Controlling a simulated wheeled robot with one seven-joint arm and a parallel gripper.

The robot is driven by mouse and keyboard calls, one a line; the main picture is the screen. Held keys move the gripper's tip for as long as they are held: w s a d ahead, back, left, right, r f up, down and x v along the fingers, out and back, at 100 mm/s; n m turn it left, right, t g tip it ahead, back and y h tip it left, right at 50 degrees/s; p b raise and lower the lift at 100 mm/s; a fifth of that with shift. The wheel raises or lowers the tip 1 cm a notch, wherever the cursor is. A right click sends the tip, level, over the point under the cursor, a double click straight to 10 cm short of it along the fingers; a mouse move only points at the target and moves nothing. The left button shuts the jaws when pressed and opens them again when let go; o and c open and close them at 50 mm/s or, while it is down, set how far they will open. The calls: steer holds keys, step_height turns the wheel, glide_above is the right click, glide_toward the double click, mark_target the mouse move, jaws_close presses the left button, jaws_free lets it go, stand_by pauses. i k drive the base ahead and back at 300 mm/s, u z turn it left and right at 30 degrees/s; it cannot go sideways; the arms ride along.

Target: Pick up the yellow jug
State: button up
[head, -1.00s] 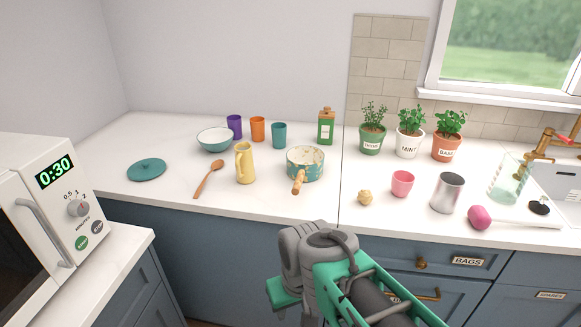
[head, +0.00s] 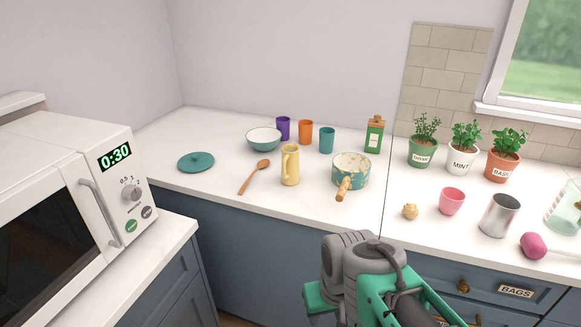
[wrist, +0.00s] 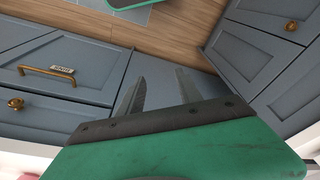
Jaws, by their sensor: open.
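The yellow jug (head: 291,166) stands upright on the white counter in the head view, between a wooden spoon on its left and a teal-and-cream pan on its right. Its handle shows on its left side. My arm is low at the front, below the counter edge, and hides part of the lower cabinets. My gripper (wrist: 160,88) shows in the wrist view with its two grey fingers apart and nothing between them. It points down towards the floor and cabinet fronts. The jug is not in the wrist view.
The pan (head: 350,171) has a wooden handle pointing forward. The spoon (head: 254,177), teal lid (head: 196,162), bowl (head: 263,139) and cups (head: 327,140) are nearby. A microwave (head: 60,200) stands at left. The counter in front of the jug is clear.

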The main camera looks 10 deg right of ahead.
mark_target(289, 153)
steer(key=z, duration=0.8)
steer(key=i, duration=0.35)
steer(key=u, duration=2.1)
